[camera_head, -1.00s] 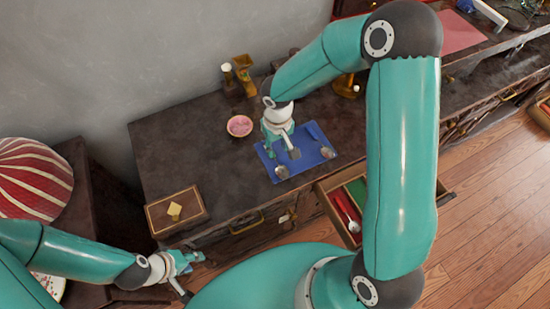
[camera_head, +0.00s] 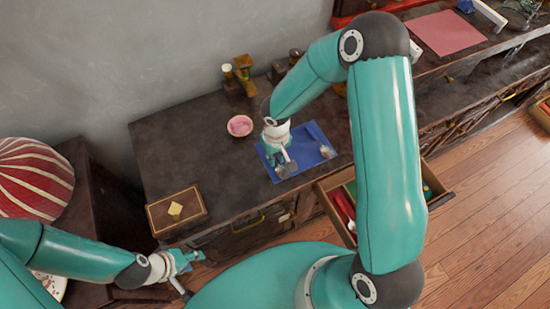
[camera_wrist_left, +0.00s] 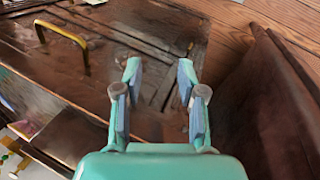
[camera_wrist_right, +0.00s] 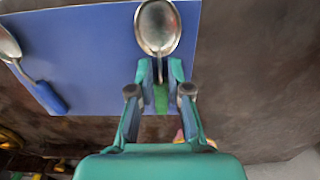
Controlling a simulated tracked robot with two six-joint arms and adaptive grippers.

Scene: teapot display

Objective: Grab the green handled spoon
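The green handled spoon (camera_wrist_right: 158,27) shows in the right wrist view with its silver bowl at the top and its green handle running down between my right gripper's fingers. My right gripper (camera_wrist_right: 160,70) is closed around the handle just below the bowl, its pads against both sides. In the head view this spoon (camera_head: 286,169) is at the left of the blue mat (camera_head: 311,137), partly hidden by my right gripper (camera_head: 279,158); I cannot tell whether it is lifted. My left gripper (camera_wrist_left: 159,80) is open and empty, also in the head view (camera_head: 188,262).
A blue-handled spoon (camera_wrist_right: 45,95) lies on the mat's other side. A pink bowl (camera_head: 239,125) and a wooden box (camera_head: 176,211) stand on the dark cabinet top (camera_head: 175,150). An open drawer (camera_head: 427,180) juts out below the mat.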

